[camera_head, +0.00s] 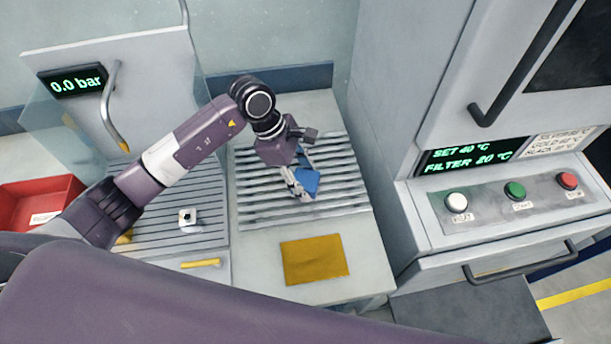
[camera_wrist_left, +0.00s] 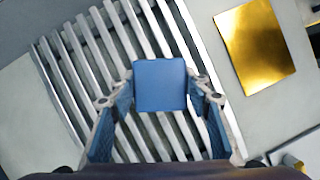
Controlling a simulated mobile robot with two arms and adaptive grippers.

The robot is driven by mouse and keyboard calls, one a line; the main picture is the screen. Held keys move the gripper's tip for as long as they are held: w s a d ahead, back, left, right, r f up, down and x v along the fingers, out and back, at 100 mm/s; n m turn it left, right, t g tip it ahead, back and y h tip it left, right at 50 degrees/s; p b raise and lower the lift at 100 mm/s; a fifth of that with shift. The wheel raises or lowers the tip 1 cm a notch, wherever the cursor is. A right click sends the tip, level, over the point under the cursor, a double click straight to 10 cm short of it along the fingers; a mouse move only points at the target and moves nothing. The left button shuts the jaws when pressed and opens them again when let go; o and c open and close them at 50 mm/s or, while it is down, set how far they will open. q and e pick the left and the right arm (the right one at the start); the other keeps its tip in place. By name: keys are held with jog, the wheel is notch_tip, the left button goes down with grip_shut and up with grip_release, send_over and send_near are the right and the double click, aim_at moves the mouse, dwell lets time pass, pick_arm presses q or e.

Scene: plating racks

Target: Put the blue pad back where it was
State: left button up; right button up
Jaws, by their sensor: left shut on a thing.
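The blue pad (camera_head: 308,181) is held in my left gripper (camera_head: 296,178) over the slatted metal rack (camera_head: 350,205). In the left wrist view the pad (camera_wrist_left: 160,85) is a blue square between the two fingertips of my left gripper (camera_wrist_left: 160,95). The fingers have blue inner faces and are shut on the pad's sides. The rack's pale slats (camera_wrist_left: 75,75) show behind the pad. I cannot tell whether the pad touches the slats. My right gripper is not in view.
A gold-yellow sheet (camera_head: 314,259) lies on the counter in front of the rack. A red bin (camera_head: 40,197) stands at the far left. A grey machine with buttons (camera_head: 515,203) stands at the right.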

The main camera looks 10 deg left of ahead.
pick_arm(q)
jog(key=shift+f+b, duration=0.2)
jog(key=shift+b, duration=0.1)
jog(key=o, duration=1.1)
jog(key=shift+r, duration=0.1)
jog(key=shift+r+p, duration=0.25)
jog(key=shift+p, duration=0.05)
jog(key=shift+b+v, duration=1.7)
jog(key=shift+v, duration=4.2)
